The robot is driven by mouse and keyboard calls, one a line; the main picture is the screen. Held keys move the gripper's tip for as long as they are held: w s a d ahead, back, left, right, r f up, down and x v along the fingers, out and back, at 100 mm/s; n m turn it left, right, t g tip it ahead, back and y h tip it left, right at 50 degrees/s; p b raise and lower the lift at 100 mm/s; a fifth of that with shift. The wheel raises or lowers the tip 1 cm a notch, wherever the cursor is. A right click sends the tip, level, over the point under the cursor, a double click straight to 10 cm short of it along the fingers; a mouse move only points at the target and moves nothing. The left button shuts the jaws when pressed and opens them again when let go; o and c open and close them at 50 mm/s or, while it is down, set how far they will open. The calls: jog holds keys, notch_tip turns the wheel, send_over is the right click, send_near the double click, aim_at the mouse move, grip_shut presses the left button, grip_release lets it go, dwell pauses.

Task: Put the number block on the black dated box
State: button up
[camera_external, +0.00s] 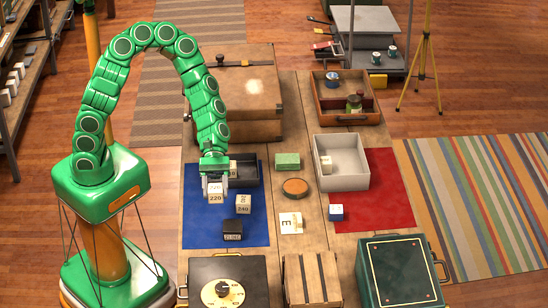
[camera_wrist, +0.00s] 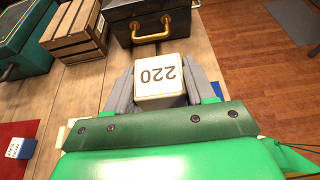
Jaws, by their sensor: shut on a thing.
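My gripper (camera_external: 214,185) is shut on a cream block marked 220 (camera_external: 216,197), above the blue mat (camera_external: 200,228). In the wrist view the block (camera_wrist: 162,80) sits between the grey fingers of my gripper (camera_wrist: 163,90), its number upside down. A small black box (camera_external: 236,231) with a pale printed label lies on the blue mat, below and right of the held block in the external view. The label is too small to read surely. Another cream numbered block (camera_external: 243,204) stands right of the held one.
A black tray (camera_external: 247,184) is behind my gripper. Right of the mat are a letter block (camera_external: 290,222), a round brown disc (camera_external: 295,187) and a green block (camera_external: 287,161). A large black case (camera_wrist: 125,30) and a wooden crate (camera_wrist: 72,38) stand at the near edge.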

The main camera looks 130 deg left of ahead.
send_over(232, 225)
notch_tip(232, 225, down, 6)
jog(key=shift+w+f, duration=0.1)
jog(key=shift+f, duration=1.5)
jog(key=o, duration=1)
jog(key=shift+f, duration=0.1)
jog(key=shift+a+r, duration=0.1)
jog(key=shift+r, duration=0.1)
jog(key=shift+v, duration=5.9)
